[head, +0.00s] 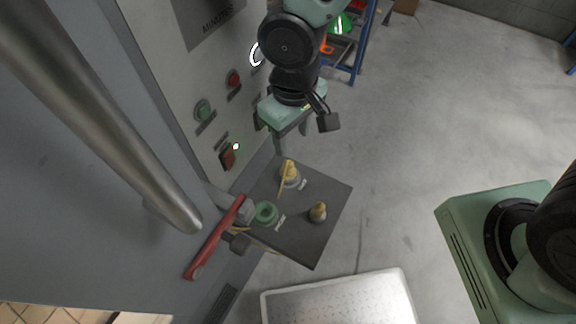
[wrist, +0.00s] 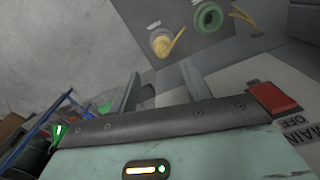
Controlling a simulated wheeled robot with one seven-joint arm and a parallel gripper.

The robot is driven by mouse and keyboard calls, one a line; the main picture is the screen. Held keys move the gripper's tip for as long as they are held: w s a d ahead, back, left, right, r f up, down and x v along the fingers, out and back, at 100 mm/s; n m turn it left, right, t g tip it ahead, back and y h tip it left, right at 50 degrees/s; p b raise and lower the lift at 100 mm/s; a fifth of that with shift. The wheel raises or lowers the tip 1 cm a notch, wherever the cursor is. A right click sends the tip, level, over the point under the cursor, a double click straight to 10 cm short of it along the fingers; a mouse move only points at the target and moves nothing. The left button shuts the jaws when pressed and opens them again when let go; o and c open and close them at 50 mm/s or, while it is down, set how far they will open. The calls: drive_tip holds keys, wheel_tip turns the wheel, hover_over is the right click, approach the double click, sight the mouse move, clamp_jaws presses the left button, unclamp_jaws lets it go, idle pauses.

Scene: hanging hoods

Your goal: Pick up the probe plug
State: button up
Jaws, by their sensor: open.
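Small fittings stand on a dark shelf plate (head: 332,190) at the panel's foot. A yellow plug-like piece (head: 289,172) with a slanting yellow arm sits in a pale round base at the back; it also shows in the wrist view (wrist: 163,43). A shorter yellow piece (head: 318,211) stands at the right. I cannot tell for certain which is the probe plug. A green ring-shaped socket (head: 265,212) is at the left. My gripper (head: 291,138) is open and empty, above and behind the back yellow piece, apart from it. Both fingers show in the wrist view (wrist: 160,88).
A red-handled lever (head: 215,240) stands left of the plate. The grey panel carries a green button (head: 203,110), a red button (head: 233,79) and a red switch (head: 228,158). A thick metal bar (head: 100,110) crosses the left.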

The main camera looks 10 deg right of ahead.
hover_over(288, 164)
drive_tip(key=f, duration=0.6)
drive_tip(key=shift+s+d+b, duration=0.2)
drive_tip(key=shift+d+b, duration=0.1)
drive_tip(key=shift+d, duration=0.1)
drive_tip(key=shift+w+a+f, duration=0.15)
drive_tip(key=shift+a+f, duration=0.05)
drive_tip(key=shift+f, duration=1.25)
drive_tip(key=shift+w+a+f, duration=0.1)
drive_tip(key=shift+a+f, duration=0.05)
drive_tip(key=shift+f, duration=1.25)
drive_tip(key=shift+c, duration=0.2)
clamp_jaws()
